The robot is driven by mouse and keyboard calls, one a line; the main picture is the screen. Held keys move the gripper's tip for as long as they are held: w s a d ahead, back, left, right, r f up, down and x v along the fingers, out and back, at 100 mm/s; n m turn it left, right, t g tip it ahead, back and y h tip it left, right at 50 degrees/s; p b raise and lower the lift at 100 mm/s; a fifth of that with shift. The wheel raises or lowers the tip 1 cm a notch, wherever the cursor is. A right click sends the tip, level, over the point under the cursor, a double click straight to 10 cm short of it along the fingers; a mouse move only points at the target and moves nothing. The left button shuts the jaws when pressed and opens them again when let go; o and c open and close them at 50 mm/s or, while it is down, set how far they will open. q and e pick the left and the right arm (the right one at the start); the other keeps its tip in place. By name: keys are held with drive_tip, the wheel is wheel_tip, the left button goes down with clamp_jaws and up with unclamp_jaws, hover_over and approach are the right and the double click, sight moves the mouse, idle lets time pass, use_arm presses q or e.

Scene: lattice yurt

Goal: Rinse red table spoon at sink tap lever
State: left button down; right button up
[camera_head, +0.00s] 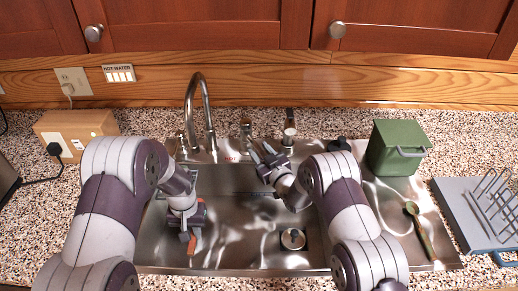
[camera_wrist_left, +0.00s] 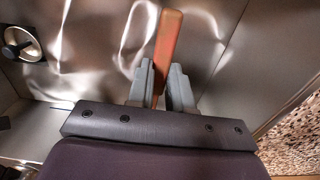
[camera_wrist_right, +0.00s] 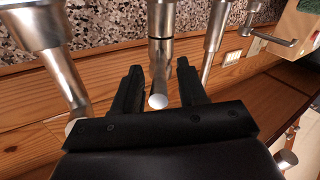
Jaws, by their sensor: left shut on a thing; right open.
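The red spoon (camera_head: 192,244) is held low in the left part of the steel sink basin (camera_head: 225,250). My left gripper (camera_head: 190,225) is shut on it. In the left wrist view its orange-red flat length (camera_wrist_left: 167,45) sticks out from between the fingers (camera_wrist_left: 166,85); the rest is hidden. My right gripper (camera_head: 264,152) is open and empty at the sink's back edge, just in front of the small tap lever (camera_head: 245,125). In the right wrist view a metal post with a round end (camera_wrist_right: 159,100) shows between its fingers (camera_wrist_right: 158,85); touching cannot be told. No water stream is visible.
A tall curved spout (camera_head: 191,95) stands behind the basin, left of the lever. Another metal fitting (camera_head: 289,128) stands to the right. A green bin (camera_head: 394,148), a greenish spoon (camera_head: 420,232) and a grey rack (camera_head: 470,205) are at right. A wooden box (camera_head: 72,130) is at left.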

use_arm(q)
drive_tip(key=shift+d+r, duration=0.1)
use_arm(e)
drive_tip(key=shift+w+a, duration=0.15)
drive_tip(key=shift+w, duration=0.35)
clamp_jaws()
use_arm(q)
drive_tip(key=shift+r+p, duration=0.5)
use_arm(e)
drive_tip(key=shift+r+g, duration=0.3)
drive_tip(key=shift+r, duration=0.3)
use_arm(q)
drive_tip(key=shift+r, duration=0.1)
use_arm(e)
drive_tip(key=shift+g+h, duration=0.3)
drive_tip(key=shift+f, duration=0.15)
unclamp_jaws()
